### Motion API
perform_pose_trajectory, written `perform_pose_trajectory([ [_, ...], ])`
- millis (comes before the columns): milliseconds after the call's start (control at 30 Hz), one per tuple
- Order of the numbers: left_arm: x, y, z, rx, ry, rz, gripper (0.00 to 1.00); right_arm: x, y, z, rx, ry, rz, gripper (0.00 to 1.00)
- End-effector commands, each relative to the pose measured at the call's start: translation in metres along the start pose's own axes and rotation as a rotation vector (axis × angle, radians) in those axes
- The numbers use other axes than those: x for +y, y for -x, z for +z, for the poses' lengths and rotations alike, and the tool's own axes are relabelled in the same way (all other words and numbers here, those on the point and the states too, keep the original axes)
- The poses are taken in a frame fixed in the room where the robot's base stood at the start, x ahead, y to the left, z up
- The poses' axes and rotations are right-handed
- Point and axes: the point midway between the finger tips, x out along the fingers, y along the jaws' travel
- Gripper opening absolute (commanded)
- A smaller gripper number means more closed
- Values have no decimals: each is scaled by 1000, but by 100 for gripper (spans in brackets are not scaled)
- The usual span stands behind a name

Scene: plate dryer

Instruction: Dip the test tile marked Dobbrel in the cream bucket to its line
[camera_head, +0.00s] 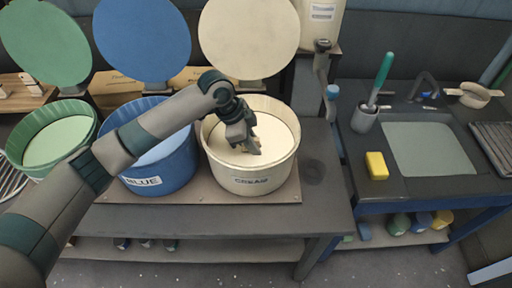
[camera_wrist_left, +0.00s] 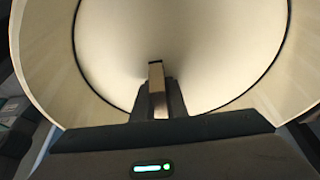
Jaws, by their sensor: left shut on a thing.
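The cream bucket (camera_head: 232,176), labelled CREAM, stands open on the bench with pale liquid inside. My left gripper (camera_head: 250,146) reaches down into the bucket's mouth, over the liquid. It is shut on a thin piece that I take to be the test tile. In the left wrist view, the closed left gripper (camera_wrist_left: 157,92) is seen against the pale liquid, inside the dark ring of the cream bucket (camera_wrist_left: 52,82). I cannot read any mark or line on the tile, and I cannot tell how deep it sits. My right gripper is not in view.
A blue bucket (camera_head: 175,180) and a green bucket (camera_head: 22,133) stand to the left. Round lids, including the cream lid (camera_head: 250,38), stand raised behind them. To the right are a sink (camera_head: 430,150), a yellow sponge (camera_head: 376,166) and a brush in a cup (camera_head: 364,120).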

Motion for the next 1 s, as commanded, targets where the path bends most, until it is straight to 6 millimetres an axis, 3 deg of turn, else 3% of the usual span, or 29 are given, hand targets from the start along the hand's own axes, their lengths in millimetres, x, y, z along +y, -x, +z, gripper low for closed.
perform_pose_trajectory([
  [367,0,3,-1,0,0,-1,0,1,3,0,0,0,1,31],
  [1000,0,32,-14,1,0,-1,0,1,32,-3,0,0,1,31],
])
